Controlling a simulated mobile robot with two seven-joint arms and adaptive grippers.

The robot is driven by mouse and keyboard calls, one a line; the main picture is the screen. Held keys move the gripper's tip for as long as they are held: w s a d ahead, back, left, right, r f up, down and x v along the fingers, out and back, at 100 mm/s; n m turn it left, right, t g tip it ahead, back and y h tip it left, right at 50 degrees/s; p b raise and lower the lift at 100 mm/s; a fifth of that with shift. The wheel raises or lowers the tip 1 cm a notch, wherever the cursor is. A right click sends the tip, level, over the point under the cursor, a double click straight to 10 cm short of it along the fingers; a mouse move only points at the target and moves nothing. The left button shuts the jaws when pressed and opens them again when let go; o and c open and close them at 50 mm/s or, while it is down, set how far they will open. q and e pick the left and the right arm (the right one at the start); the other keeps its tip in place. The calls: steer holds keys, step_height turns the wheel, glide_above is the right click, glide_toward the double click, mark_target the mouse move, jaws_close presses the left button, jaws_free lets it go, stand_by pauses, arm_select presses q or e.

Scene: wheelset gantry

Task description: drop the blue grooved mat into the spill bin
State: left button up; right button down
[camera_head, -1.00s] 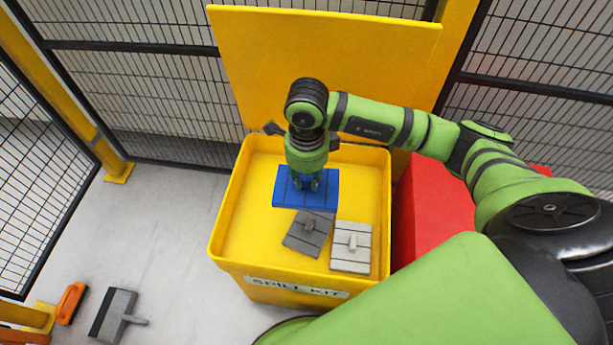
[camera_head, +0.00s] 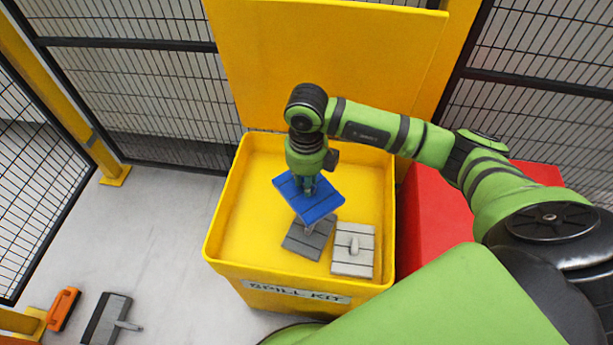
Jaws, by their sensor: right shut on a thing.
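The blue grooved mat (camera_head: 318,205) hangs in my right gripper (camera_head: 306,184), which is shut on it from above. The mat is turned at an angle and is over the inside of the yellow spill bin (camera_head: 222,228). The bin is open and bears a "SPILL KIT" label. A dark grey grooved mat (camera_head: 301,243) and a light grey grooved mat (camera_head: 347,264) lie in the bin. The blue mat hides part of the dark grey one. How high the blue mat is above the bin floor is hard to tell. My left gripper is not in view.
The yellow lid (camera_head: 330,60) stands open behind the bin. A red box (camera_head: 430,215) stands to its right. Black mesh fencing (camera_head: 130,95) encloses the corner. On the floor at left lie an orange block (camera_head: 63,309) and a grey tool with a handle (camera_head: 106,318).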

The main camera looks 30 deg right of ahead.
steer(key=shift+f+b, duration=0.65)
steer(key=shift+f, duration=0.7)
steer(key=c, duration=0.9)
jaws_free()
steer(key=shift+c, duration=0.2)
steer(key=shift+r, duration=0.1)
step_height(320, 180, up, 12)
